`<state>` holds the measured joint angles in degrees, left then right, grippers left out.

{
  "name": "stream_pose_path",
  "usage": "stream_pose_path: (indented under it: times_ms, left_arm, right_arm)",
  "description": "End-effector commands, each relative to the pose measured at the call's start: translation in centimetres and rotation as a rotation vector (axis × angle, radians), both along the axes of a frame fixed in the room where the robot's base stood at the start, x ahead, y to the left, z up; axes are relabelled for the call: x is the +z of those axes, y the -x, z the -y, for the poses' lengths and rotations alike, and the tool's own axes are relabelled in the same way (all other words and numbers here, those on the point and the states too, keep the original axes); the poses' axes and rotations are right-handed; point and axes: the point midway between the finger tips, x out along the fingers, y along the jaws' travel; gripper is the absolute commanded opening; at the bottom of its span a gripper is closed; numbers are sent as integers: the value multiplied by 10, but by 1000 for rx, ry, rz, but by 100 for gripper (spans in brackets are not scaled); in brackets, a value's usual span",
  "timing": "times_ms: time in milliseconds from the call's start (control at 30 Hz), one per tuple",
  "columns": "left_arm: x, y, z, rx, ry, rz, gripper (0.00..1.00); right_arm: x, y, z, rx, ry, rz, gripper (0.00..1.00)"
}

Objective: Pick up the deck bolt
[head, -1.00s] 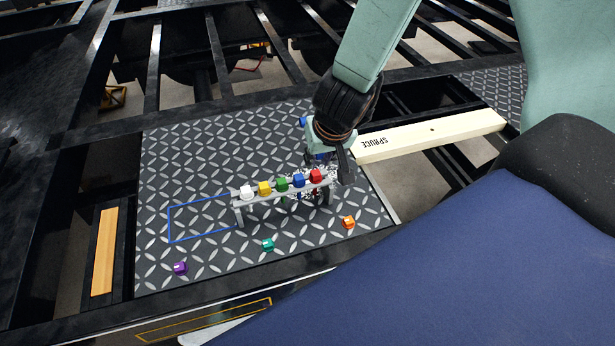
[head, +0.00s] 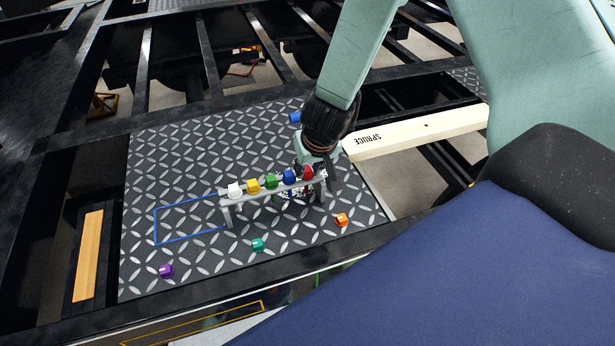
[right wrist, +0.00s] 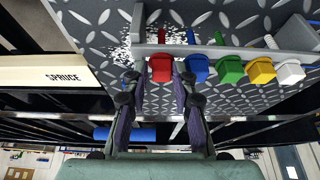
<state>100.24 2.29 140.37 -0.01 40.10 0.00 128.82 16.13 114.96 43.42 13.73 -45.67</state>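A small grey rack (head: 264,195) stands on the tread plate and holds a row of pieces with coloured heads: white (head: 235,190), yellow (head: 253,186), green (head: 271,181), blue (head: 289,176) and red (head: 308,172). I cannot tell from a label which is the deck bolt. My right gripper (head: 319,175) is at the rack's red end. In the right wrist view my right gripper (right wrist: 157,84) has its fingers apart on either side of the red head (right wrist: 160,68), with a visible gap at the left finger. My left gripper is not in view.
Loose orange (head: 341,220), teal (head: 257,244) and purple (head: 165,271) pieces lie on the tread plate (head: 190,160). A blue outlined rectangle (head: 155,228) is empty left of the rack. A spruce board (head: 425,130) lies to the right. Open gaps between beams surround the plate.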

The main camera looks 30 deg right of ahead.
Motion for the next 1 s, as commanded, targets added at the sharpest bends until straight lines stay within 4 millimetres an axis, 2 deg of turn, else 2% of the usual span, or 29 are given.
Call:
stream_pose_path:
  times_ms: [67,367,767,867,1000]
  left_arm:
    - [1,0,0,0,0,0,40]
    - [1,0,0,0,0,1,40]
    - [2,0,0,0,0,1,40]
    - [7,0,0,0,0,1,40]
    - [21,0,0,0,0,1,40]
  right_arm:
    - [1,0,0,0,0,0,26]
    - [1,0,0,0,0,0,0]
    - [2,0,0,-1,0,1,0]
    - [9,0,0,-2,-1,1,0]
    - [29,-1,0,-3,0,3,0]
